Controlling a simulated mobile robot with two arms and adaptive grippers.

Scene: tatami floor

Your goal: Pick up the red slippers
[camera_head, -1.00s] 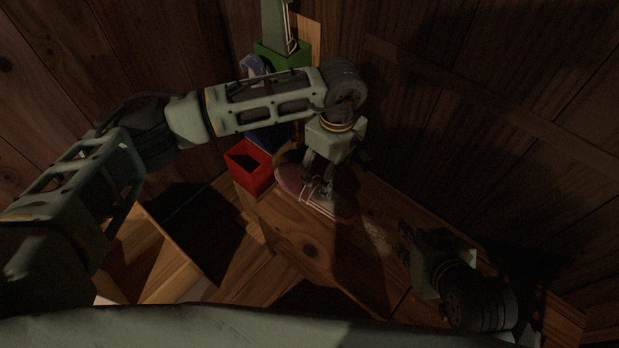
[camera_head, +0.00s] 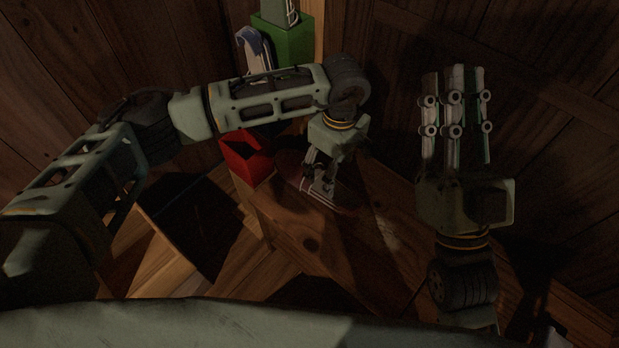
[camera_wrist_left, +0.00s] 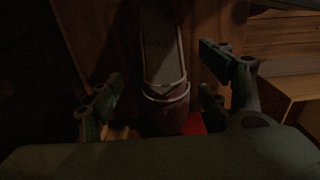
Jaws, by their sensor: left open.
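A dark red slipper with white bands (camera_head: 318,196) lies on the wooden bench, mostly hidden under my left gripper (camera_head: 322,180). In the left wrist view, the slipper (camera_wrist_left: 163,75) runs lengthwise between my two spread left fingers (camera_wrist_left: 160,100), with a gap on both sides. The left gripper is open, pointing down over the slipper. A second slipper cannot be made out clearly. My right gripper (camera_head: 457,100) is raised on the right with its fingers pointing away from me, apart from the slipper. Its jaw state is unclear.
A red open box (camera_head: 245,160) stands just left of the slipper. A green box (camera_head: 293,42) and a blue-and-white shoe (camera_head: 254,50) are behind. The wooden bench (camera_head: 300,245) has bare room in front. Dark wooden walls rise behind.

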